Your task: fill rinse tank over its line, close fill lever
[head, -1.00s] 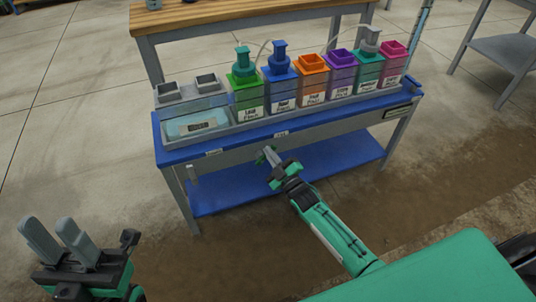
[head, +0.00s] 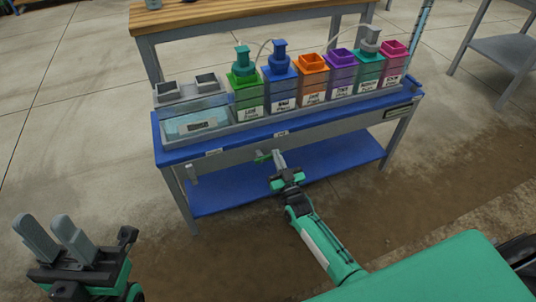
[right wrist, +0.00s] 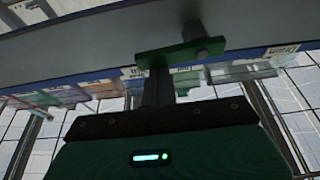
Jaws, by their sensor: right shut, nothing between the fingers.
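The rinse tank (head: 198,124) is the clear bin at the left end of the blue bench, with pale blue contents and a label. I cannot read its line or level. A green lever (head: 263,156) sits on the bench's front edge; it also shows in the right wrist view as a green bar (right wrist: 180,52). A grey lever (head: 191,175) hangs at the front left. My right gripper (head: 279,157) is shut and empty, close beside the green lever; I cannot tell whether they touch. My left gripper (head: 55,238) is open and empty, away from the bench at lower left.
Several coloured bins stand in a row on the bench, including a green one (head: 246,97) and a blue one (head: 281,90), some with pump tops and tubes. A wooden-topped table (head: 230,12) stands behind. The floor (head: 80,150) left of the bench is clear.

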